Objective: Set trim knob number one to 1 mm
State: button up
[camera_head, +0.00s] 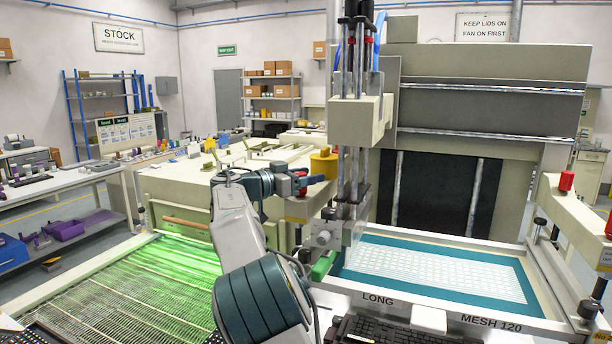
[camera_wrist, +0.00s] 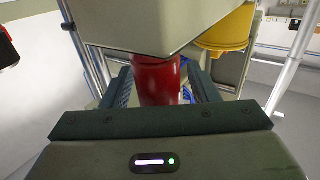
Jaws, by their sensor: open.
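A red knob (camera_wrist: 158,82) hangs below a cream housing (camera_wrist: 150,25) in the wrist view. My gripper (camera_wrist: 160,90) is open, with one dark finger on each side of the knob and a small gap showing at each side. In the head view my gripper (camera_head: 314,181) is at the press's left side, beside a small red part (camera_head: 300,181). Other red knobs stand on the right of the press, one on the frame corner (camera_head: 566,181) and one at the picture's edge (camera_head: 609,226). No knob number or millimetre scale is readable.
A yellow pot (camera_head: 324,163) is just behind my gripper; it also shows in the wrist view (camera_wrist: 226,32). The print carriage (camera_head: 358,122) with upright rods stands close to the right. A teal-edged screen (camera_head: 500,302) marked MESH 120 lies at right.

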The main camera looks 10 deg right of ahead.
jog(key=c, duration=1)
jog(key=shift+o, duration=0.2)
jog(key=shift+r+m+g+h+p, duration=0.25)
jog(key=shift+m+g+h+p, duration=0.25)
jog(key=shift+g+p, duration=0.4)
jog(key=shift+s+m+g+p, duration=0.15)
jog(key=shift+m+g+p, duration=0.45)
jog(key=shift+m+g, duration=0.45)
jog(key=shift+g, duration=0.35)
jog(key=shift+s+f, duration=0.1)
jog(key=shift+f, duration=0.05)
jog(key=o, duration=1)
jog(key=shift+c, duration=0.2)
